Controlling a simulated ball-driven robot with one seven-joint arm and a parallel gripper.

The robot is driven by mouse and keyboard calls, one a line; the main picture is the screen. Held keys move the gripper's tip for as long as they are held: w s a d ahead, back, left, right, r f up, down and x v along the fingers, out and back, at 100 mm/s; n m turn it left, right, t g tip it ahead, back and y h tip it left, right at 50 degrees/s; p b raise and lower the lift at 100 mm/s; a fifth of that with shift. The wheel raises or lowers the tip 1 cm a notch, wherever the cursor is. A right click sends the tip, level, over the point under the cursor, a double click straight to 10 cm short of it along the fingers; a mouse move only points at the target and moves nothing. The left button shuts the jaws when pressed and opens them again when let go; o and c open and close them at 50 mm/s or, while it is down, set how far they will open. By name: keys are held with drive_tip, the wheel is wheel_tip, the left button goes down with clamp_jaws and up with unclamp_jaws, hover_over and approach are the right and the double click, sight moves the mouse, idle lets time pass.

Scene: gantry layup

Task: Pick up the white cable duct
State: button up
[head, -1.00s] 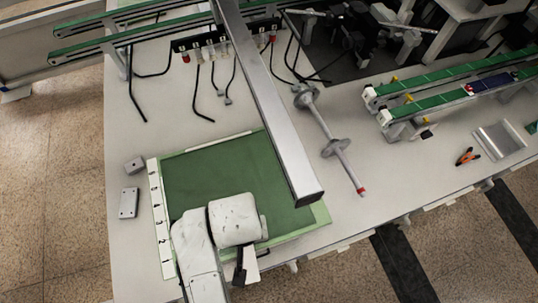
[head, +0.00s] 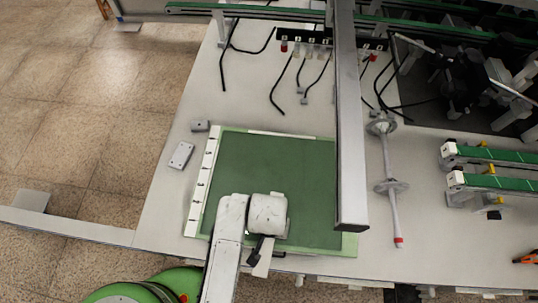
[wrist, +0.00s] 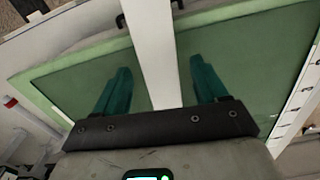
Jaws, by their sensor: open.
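The white cable duct (wrist: 152,45) is a long pale bar in the wrist view. It runs from the top edge down between my fingers and goes out of sight behind the gripper body. My gripper (wrist: 160,68) is open, with one teal finger on each side of the duct and a gap of green showing on both sides. I cannot tell how high the fingers are above it. In the head view my white arm hides most of this spot; a pale piece (head: 263,264), probably the duct's end, sticks out at the table's front edge.
A green mat (head: 265,175) lies underneath, with a numbered strip (head: 202,185) along its left side. A grey gantry beam (head: 350,150) hangs close to the right of my arm. A rod with discs (head: 390,185) lies farther right. Two small grey blocks are at the left.

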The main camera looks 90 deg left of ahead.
drive_tip(key=shift+f, duration=0.45)
drive_tip(key=c, duration=1.2)
drive_tip(key=shift+r, duration=0.1)
